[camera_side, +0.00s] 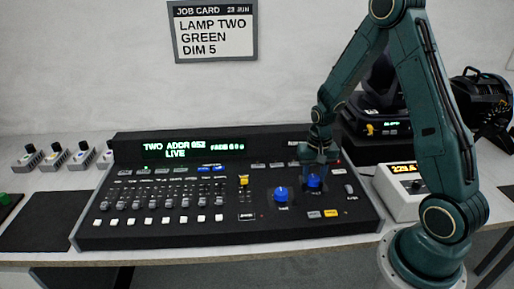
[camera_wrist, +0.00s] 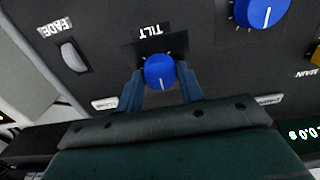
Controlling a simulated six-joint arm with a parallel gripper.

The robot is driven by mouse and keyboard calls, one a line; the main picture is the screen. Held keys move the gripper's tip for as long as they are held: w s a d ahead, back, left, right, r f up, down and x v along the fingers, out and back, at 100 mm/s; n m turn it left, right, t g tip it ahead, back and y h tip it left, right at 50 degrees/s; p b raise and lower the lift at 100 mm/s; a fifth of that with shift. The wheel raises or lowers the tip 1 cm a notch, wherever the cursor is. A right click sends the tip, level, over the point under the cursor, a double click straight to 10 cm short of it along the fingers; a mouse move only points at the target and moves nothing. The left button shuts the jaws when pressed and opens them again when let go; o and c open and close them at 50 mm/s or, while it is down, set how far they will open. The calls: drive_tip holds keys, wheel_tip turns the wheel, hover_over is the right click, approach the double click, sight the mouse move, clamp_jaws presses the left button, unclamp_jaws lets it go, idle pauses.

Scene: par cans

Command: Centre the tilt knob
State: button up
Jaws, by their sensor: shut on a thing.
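The blue tilt knob (camera_side: 313,182) is the right one of two blue knobs on the black lighting console (camera_side: 130,232). In the wrist view the knob (camera_wrist: 159,70) sits beside its upside-down TILT label (camera_wrist: 152,31). A short white mark on it points roughly straight away from the label. My gripper (camera_wrist: 160,76) has one finger on each side of the knob and is shut on it. In the side view my gripper (camera_side: 318,164) comes down from above and partly hides the knob.
The other blue knob (camera_side: 281,194) is close on the left. A FADE control (camera_wrist: 73,56) is on the other side. A white box with a yellow readout (camera_side: 403,190) stands right of the console. A job card (camera_side: 213,31) on the wall reads "LAMP TWO GREEN DIM 5".

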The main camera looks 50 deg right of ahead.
sight(314, 178)
drive_tip(key=o, duration=1)
drive_tip(key=shift+r, duration=0.2)
wheel_tip(314, 178, up, 14)
drive_tip(key=shift+f, duration=0.25)
